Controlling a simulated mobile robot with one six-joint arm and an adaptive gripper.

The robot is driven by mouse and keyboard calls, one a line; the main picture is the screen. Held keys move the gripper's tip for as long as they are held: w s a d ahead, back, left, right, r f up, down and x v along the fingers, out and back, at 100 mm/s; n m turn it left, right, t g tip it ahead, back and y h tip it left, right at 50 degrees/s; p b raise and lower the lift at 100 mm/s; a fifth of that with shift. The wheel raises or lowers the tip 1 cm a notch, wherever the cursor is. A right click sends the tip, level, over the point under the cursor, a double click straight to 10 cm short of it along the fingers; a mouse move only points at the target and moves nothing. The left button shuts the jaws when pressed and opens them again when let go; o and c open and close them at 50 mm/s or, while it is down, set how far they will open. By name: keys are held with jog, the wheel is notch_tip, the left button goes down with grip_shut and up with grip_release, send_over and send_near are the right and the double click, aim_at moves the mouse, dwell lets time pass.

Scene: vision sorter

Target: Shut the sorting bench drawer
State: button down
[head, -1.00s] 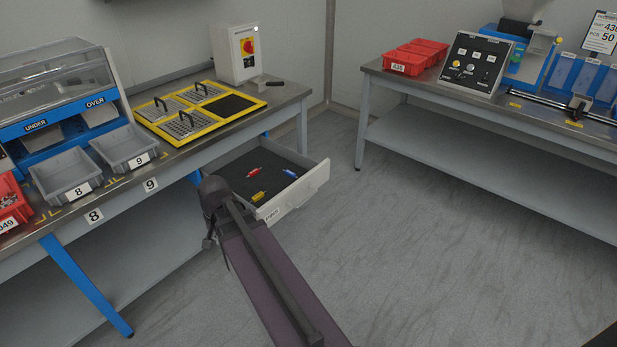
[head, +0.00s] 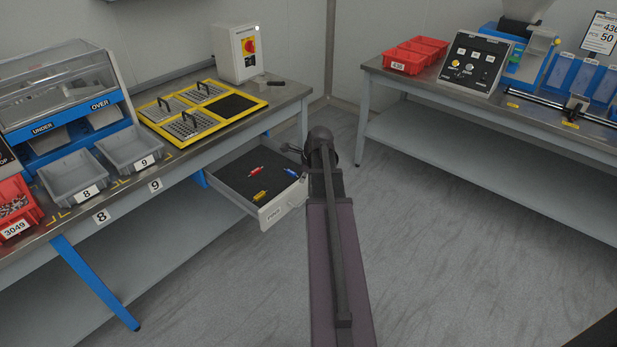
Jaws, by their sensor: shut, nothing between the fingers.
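The sorting bench drawer (head: 233,200) hangs open below the right end of the left bench (head: 181,167). Its pale front panel (head: 275,212) faces the floor space. A red, a blue and a yellow small item lie on its dark floor. My arm passes in front of the drawer's right end and hides that corner and part of the front. My gripper (head: 292,149) shows only as a small dark part left of the wrist, near the drawer's far right corner; it is shut and empty. I cannot tell whether it touches the drawer.
Grey bins (head: 72,178), a yellow-framed tray (head: 162,127) and a white switch box (head: 236,54) stand on the left bench. A second bench (head: 480,106) with red bins (head: 405,60) stands at right. The grey floor between is clear.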

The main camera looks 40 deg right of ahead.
jog(key=s+d+r+m, duration=0.1)
jog(key=s+d+m, duration=0.2)
jog(key=d+m, duration=0.2)
jog(key=d, duration=0.2)
jog(key=shift+d+r+t+p, duration=0.2)
jog(key=shift+d+t+p, duration=0.1)
jog(key=shift+p, duration=0.05)
jog(key=shift+s+f, duration=0.1)
jog(key=b, duration=0.9)
send_over(305, 186)
jog(key=s, duration=0.2)
jog(key=shift+a+f, duration=0.15)
jog(key=shift+f, duration=4.4)
